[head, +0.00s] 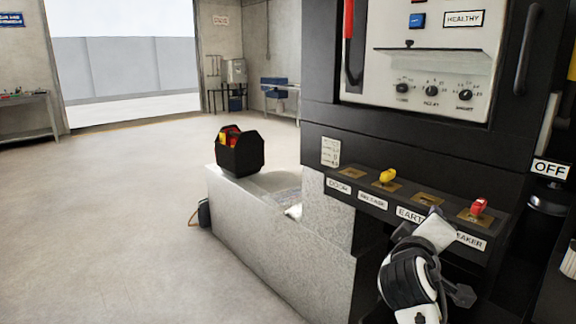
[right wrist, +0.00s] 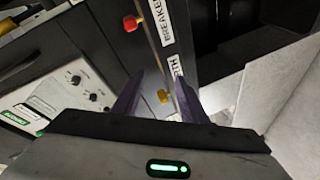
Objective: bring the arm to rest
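My right arm (head: 412,268) shows at the lower right of the head view, in front of the black switch ledge (head: 330,172). Its fingers cannot be made out there. In the right wrist view, my right gripper (right wrist: 158,77) has its two dark fingers apart, with nothing held between them. Beyond the fingers are the ledge, the EARTH label (right wrist: 178,66) and a small yellow-brass piece (right wrist: 165,97). I cannot tell how far the fingers are from the ledge. My left gripper is not in view.
The ledge carries a yellow key (head: 387,175) and a red key (head: 479,206). The cabinet panel (head: 425,75) rises behind it, with a HEALTHY sign. A black caddy (head: 240,155) stands on a grey plinth (head: 275,240). The floor at left is clear.

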